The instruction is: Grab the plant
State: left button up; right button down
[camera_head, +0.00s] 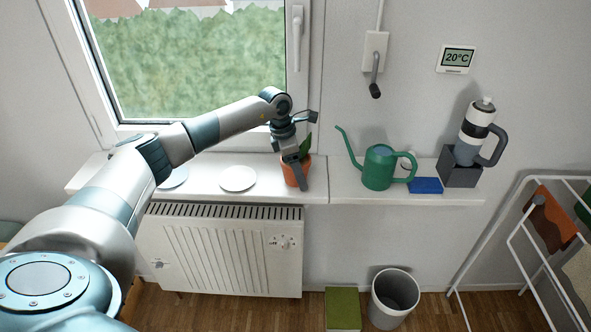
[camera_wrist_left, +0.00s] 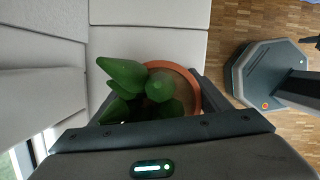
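The plant (camera_head: 306,144) has thick green leaves in an orange pot (camera_head: 287,172) on the white windowsill, below the window's right side. My left gripper (camera_head: 299,176) reaches down over it, with one dark finger in front of the pot; the other finger is hidden. In the left wrist view the leaves (camera_wrist_left: 124,74) and the round pot (camera_wrist_left: 186,74) lie between the two spread fingers of my left gripper (camera_wrist_left: 155,92). The fingers are close to the pot on both sides; I cannot tell whether they press on it. My right gripper is not in view.
White plates (camera_head: 238,178) lie left of the pot. A green watering can (camera_head: 379,168), a blue sponge-like block (camera_head: 426,185) and a bottle (camera_head: 473,133) on a dark block stand to the right. Below are a radiator (camera_head: 225,252) and a bin (camera_head: 394,296).

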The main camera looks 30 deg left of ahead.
pick_arm(q)
jog(key=shift+w+r, duration=0.1)
jog(key=shift+r, duration=0.1)
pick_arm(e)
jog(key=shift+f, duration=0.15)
